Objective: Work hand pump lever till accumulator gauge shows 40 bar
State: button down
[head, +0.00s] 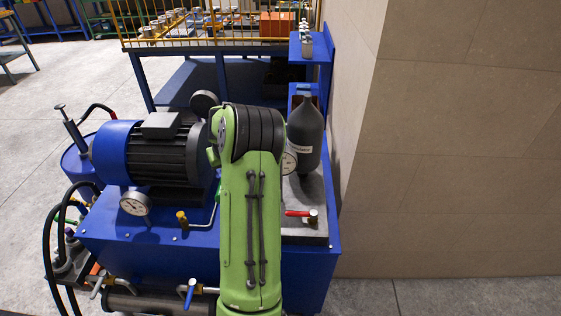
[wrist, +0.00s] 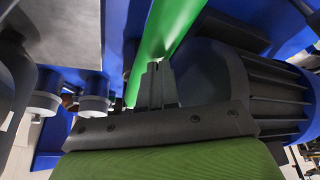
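A green bar (wrist: 168,25), which looks like the pump lever, runs diagonally through the wrist view. My gripper's fingers (wrist: 157,72) are close together at the bar and overlap it. I cannot tell whether they grip it or are only beside it. In the head view my arm hides the gripper and most of the lever. The black accumulator bottle (head: 306,135) stands upright at right, with a white-faced gauge (head: 289,162) partly hidden by my arm. Its reading is too small to tell.
A blue motor (head: 150,150) sits left of my arm. Another gauge (head: 135,203) is in front of it. A red-handled valve (head: 300,213) lies right of my arm, and a blue-handled valve (head: 190,292) at the front. A beige wall (head: 450,140) closes the right side.

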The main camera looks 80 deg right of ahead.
notch_tip(320, 180, up, 11)
jog(key=p, duration=0.7)
jog(key=shift+p, duration=0.3)
dwell(0.5)
notch_tip(320, 180, up, 7)
jog(key=p, duration=0.5)
dwell(0.5)
